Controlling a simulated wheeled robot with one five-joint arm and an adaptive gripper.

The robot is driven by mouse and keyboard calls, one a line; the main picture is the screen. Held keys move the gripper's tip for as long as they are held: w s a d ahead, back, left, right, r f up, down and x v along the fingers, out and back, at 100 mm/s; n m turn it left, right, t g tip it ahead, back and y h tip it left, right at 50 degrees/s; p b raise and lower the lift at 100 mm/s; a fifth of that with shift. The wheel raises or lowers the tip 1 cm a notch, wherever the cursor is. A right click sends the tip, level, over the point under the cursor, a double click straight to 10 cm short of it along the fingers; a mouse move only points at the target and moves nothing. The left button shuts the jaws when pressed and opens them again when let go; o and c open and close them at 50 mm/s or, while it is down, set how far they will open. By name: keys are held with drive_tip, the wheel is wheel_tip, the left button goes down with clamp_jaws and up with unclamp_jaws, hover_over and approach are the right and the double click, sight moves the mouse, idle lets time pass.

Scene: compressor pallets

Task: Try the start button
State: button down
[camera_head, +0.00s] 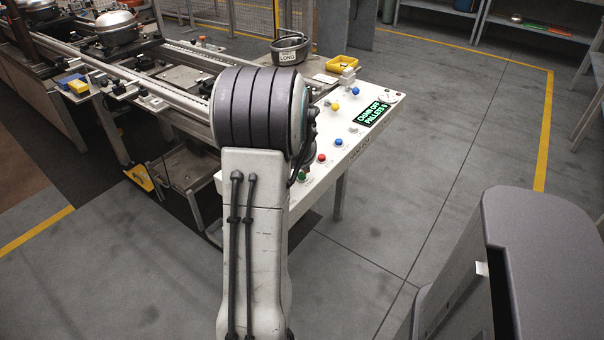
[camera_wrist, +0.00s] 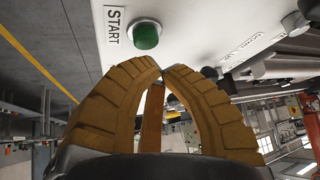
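The green start button (camera_wrist: 147,36) sits in a metal collar on a white panel, beside a label reading START (camera_wrist: 113,26). In the head view the green button (camera_head: 302,177) is at the near edge of the white control panel (camera_head: 352,158), just right of my arm. The tips appear just below the button in the wrist view, with a small gap in the picture. In the head view my arm hides the gripper.
The panel also carries a red button (camera_head: 321,157), a blue button (camera_head: 338,141) and a lit display (camera_head: 371,113) that seems to read CHAIN OFF. The floor right of the panel is clear.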

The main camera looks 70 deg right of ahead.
drive_tip(key=shift+f+b, duration=1)
drive_tip(key=shift+b, duration=0.15)
idle(0.9)
drive_tip(key=shift+r, duration=0.2)
idle(0.3)
drive_tip(key=shift+r+p, duration=0.65)
drive_tip(key=shift+r, duration=0.1)
drive_tip(key=shift+r, duration=0.1)
drive_tip(key=shift+r+p, duration=1.7)
drive_tip(key=shift+r, duration=0.75)
drive_tip(key=shift+w, duration=0.1)
